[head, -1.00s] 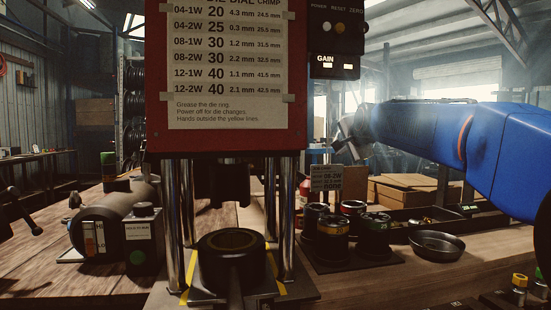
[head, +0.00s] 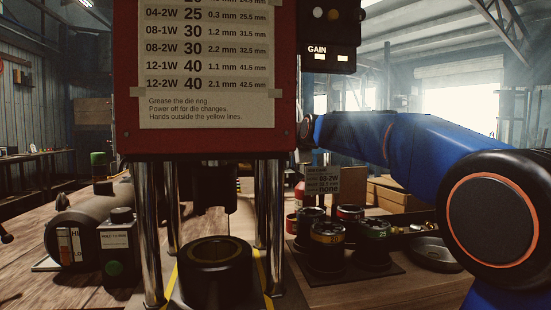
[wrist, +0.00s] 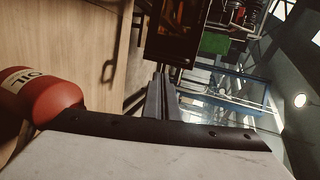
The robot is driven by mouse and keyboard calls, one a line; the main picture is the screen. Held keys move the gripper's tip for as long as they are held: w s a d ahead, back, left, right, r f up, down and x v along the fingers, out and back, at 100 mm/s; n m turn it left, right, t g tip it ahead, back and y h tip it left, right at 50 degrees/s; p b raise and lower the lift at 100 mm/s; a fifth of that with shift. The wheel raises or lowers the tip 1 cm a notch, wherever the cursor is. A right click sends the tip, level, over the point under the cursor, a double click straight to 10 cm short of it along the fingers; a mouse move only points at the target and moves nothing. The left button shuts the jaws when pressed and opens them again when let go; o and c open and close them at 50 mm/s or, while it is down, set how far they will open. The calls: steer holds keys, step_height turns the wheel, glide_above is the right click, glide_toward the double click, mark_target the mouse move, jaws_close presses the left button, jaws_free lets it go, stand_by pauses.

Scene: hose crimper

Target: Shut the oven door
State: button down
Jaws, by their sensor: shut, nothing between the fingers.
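I cannot make out an oven or an oven door in either view. A dark box-like thing (wrist: 180,40) shows at the top of the wrist view, but I cannot tell what it is. My gripper (wrist: 162,92) shows in the wrist view as two grey fingers pressed together, with nothing between them. In the head view the end of my arm reaches left behind the red press panel, and the gripper is hidden there.
The red crimper (head: 205,142) stands in front, its die ring (head: 215,255) below. Several dies (head: 328,232) and a round dish (head: 435,255) are on the bench right of it. A grey cylinder (head: 92,215) is left. A red oil bottle (wrist: 42,97) is close beside my gripper.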

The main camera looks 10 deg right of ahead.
steer(key=r+x, duration=0.1)
steer(key=x, duration=1.3)
steer(key=shift+w+a, duration=0.2)
steer(key=shift+a, duration=0.05)
steer(key=shift+r, duration=0.1)
